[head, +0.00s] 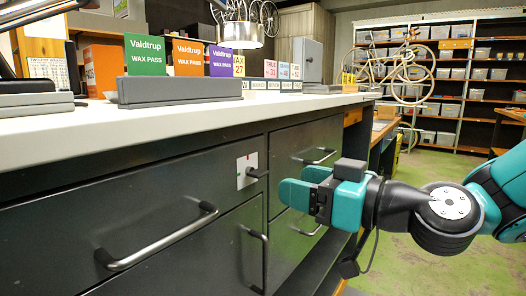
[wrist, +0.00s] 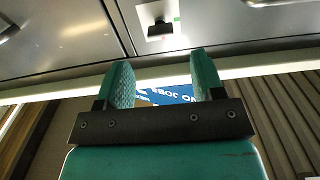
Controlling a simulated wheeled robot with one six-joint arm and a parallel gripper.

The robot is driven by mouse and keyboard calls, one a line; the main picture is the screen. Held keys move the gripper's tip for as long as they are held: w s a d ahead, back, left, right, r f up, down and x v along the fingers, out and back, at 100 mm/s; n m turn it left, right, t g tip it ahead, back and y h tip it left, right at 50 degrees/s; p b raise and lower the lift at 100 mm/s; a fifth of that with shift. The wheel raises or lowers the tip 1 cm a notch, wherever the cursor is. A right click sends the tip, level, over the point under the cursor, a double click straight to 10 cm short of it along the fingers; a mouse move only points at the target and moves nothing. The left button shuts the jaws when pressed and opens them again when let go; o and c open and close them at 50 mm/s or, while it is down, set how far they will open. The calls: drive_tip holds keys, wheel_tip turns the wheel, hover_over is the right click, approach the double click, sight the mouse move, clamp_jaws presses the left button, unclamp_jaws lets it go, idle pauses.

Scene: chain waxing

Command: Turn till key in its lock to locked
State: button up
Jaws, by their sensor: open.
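The till key (head: 257,172) is a dark key sticking out of a white lock plate (head: 241,181) on the dark drawer front. In the wrist view the key's dark head (wrist: 159,29) lies ahead of the fingers, on the plate with a green mark at its right and a red mark below. The exact turn of the key is hard to read. My gripper (head: 302,184) has teal fingers and is open and empty, to the right of the key and apart from it. In the wrist view the gripper (wrist: 163,76) has a clear gap between its fingers.
Drawer handles (head: 160,240) stick out around the lock. The white counter (head: 180,120) above bears wax pass cards (head: 188,57) and a grey holder. A blue lettered card (wrist: 170,95) shows between the fingers in the wrist view. Green floor is open at the right.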

sight(264, 175)
drive_tip(key=p+x, duration=0.2)
drive_tip(key=x, duration=0.5)
drive_tip(key=shift+w+a, duration=0.25)
drive_tip(key=shift+a, duration=0.1)
drive_tip(key=c, duration=0.9)
